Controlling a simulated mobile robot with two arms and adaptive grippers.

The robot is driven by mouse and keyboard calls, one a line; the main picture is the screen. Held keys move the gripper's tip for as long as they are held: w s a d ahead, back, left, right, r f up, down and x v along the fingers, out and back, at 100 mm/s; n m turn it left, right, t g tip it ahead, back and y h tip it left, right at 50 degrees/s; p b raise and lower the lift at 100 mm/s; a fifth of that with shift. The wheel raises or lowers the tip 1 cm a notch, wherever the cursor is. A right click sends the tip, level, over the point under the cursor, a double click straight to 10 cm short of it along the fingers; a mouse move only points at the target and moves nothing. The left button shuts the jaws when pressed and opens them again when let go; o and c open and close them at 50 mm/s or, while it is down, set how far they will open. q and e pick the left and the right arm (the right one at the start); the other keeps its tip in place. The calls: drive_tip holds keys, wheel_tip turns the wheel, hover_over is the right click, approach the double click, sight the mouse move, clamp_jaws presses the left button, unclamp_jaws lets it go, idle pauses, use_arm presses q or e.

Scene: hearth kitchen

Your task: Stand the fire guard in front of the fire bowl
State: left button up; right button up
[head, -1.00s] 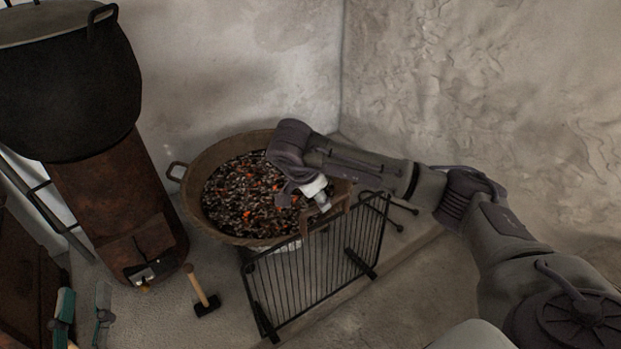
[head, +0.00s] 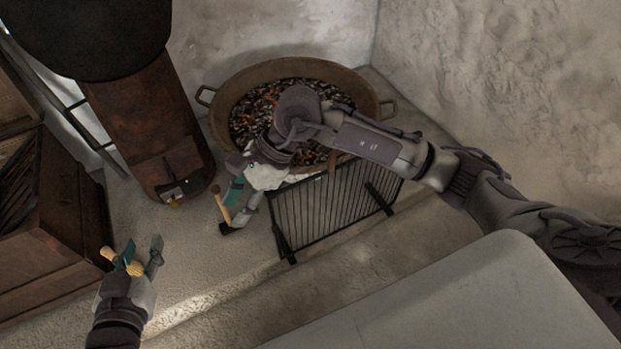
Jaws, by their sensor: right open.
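The fire guard (head: 332,205), a black barred screen, stands upright on its feet on the floor, in front of the fire bowl and partly overlapping it in the picture. The fire bowl (head: 262,72), a wide brown pan with glowing coals, sits by the wall corner. My right arm reaches over the guard and hides part of the bowl. My left gripper (head: 142,254) is low at the left, fingers apart, away from the guard.
A rusty stove (head: 148,128) with a black pot (head: 95,40) stands left of the bowl. Wooden furniture (head: 62,215) fills the far left. Floor in front is clear.

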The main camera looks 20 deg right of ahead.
drive_tip(key=s+a+r+m+g+y, duration=0.1)
drive_tip(key=s+a+r+m+y, duration=0.45)
drive_tip(key=a+r+y, duration=0.45)
drive_tip(key=w+d+r+m+t+y, duration=0.2)
drive_tip(key=d+r+m+t+y, duration=0.3)
drive_tip(key=r+m+t, duration=0.65)
drive_tip(key=w+d+f+m+t+h, duration=0.25)
drive_tip(key=d+m+t+h, duration=0.3)
drive_tip(key=m, duration=0.55)
drive_tip(key=w+d+f+m+t+h, duration=0.2)
drive_tip(key=w+d+m+t+h, duration=0.25)
drive_tip(key=m, duration=0.55)
drive_tip(key=s+d+f+m+g+h, duration=0.2)
drive_tip(key=s+d+f+m+h, duration=0.1)
drive_tip(key=f+m, duration=0.4)
drive_tip(key=s+d+f+m+g+h, duration=0.2)
drive_tip(key=f+m+h, duration=0.4)
drive_tip(key=f, duration=0.4)
drive_tip(key=d+m+g, duration=0.1)
drive_tip(key=d, duration=0.1)
drive_tip(key=shift+s+d+g+h, duration=0.35)
drive_tip(key=shift+s+d+h, duration=0.05)
